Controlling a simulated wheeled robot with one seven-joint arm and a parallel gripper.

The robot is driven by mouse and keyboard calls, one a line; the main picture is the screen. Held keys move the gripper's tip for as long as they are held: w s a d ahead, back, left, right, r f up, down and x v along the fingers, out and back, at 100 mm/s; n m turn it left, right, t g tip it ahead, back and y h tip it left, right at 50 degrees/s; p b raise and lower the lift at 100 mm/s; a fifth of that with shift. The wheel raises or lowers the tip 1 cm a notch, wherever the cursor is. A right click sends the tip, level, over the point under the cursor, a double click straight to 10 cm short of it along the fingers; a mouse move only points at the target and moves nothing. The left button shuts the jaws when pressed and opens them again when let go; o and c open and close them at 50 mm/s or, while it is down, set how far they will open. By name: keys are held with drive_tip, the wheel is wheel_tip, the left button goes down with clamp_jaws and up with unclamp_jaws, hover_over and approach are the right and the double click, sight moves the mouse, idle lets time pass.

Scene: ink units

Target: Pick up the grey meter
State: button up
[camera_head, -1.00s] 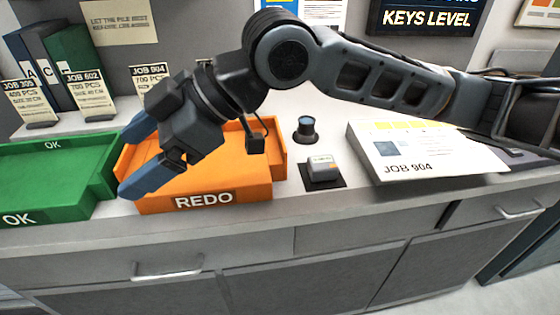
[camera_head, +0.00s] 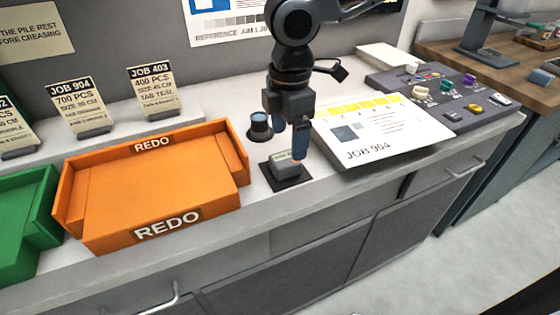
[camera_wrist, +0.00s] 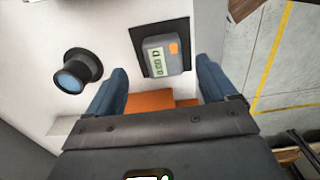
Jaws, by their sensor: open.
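The grey meter (camera_head: 284,164) is a small box lying on a black square mat (camera_head: 291,183) on the counter. In the wrist view the meter (camera_wrist: 154,62) shows a pale display and an orange button, ahead of and between my fingers. My gripper (camera_head: 289,142) points down over the meter, with one finger close to its right side in the head view. In the wrist view my gripper (camera_wrist: 160,90) is open with nothing between its blue fingers. I cannot tell the exact height of the fingertips above the mat.
A dark loupe-like cylinder (camera_head: 260,124) stands just behind the meter. The orange REDO tray (camera_head: 75,228) is to the left, with a green tray (camera_head: 40,215) beyond. A JOB 904 sheet stack (camera_head: 385,150) and a control panel (camera_head: 465,118) are to the right.

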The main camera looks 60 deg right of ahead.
sight(285, 158)
drive_tip(key=shift+w+a+f, duration=0.1)
drive_tip(key=shift+a+f, duration=0.1)
drive_tip(key=shift+f, duration=1.4)
drive_tip(key=shift+a+f, duration=0.2)
drive_tip(key=shift+f, duration=1.35)
drive_tip(key=c, duration=1.1)
drive_tip(key=shift+r, duration=0.1)
